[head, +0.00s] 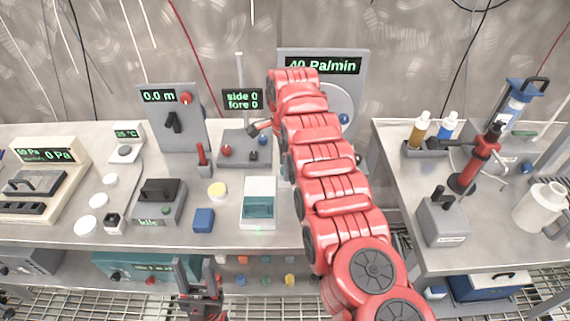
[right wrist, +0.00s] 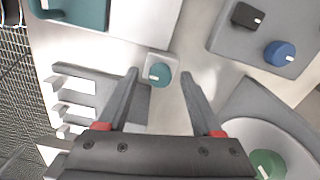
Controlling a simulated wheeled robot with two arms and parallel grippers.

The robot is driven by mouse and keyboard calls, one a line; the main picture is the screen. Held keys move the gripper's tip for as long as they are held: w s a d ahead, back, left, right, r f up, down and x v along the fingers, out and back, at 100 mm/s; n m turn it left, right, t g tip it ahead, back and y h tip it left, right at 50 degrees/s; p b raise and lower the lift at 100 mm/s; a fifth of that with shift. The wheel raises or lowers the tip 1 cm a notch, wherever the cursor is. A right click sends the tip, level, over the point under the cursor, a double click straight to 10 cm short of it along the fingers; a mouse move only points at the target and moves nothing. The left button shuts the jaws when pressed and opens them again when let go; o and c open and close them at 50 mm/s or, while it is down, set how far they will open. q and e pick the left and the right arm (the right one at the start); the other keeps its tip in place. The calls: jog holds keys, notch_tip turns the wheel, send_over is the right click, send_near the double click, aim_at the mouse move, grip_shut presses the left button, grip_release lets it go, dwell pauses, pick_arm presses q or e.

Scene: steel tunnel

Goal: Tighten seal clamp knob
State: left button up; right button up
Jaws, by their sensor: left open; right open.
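In the right wrist view, a small teal knob (right wrist: 160,75) with a pale mark sits on a small light block between and just beyond my right fingertips. I cannot tell for sure that it is the seal clamp knob. A green knob (right wrist: 268,165) with a pale mark sits on a round grey disc (right wrist: 290,140) at lower right. My right gripper (right wrist: 159,72) is open, a finger on each side of the teal knob, with no clear contact. In the head view my right arm covers its gripper. My left gripper (head: 200,275) is open and empty at the bench's front edge.
A white-and-teal box (head: 259,200) stands left of my right arm. A side/fore controller (head: 240,150) and a 40 Pa/min panel (head: 350,62) stand behind. A slotted grey bracket (right wrist: 120,105) lies beside my right finger. A side bench (head: 480,250) holds bottles and tools.

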notch_tip(320, 180, up, 6)
jog(key=shift+w+d+f+p, duration=0.1)
jog(key=shift+p, duration=0.8)
notch_tip(320, 180, up, 12)
jog(key=p, duration=1.1)
jog(key=shift+f, duration=0.25)
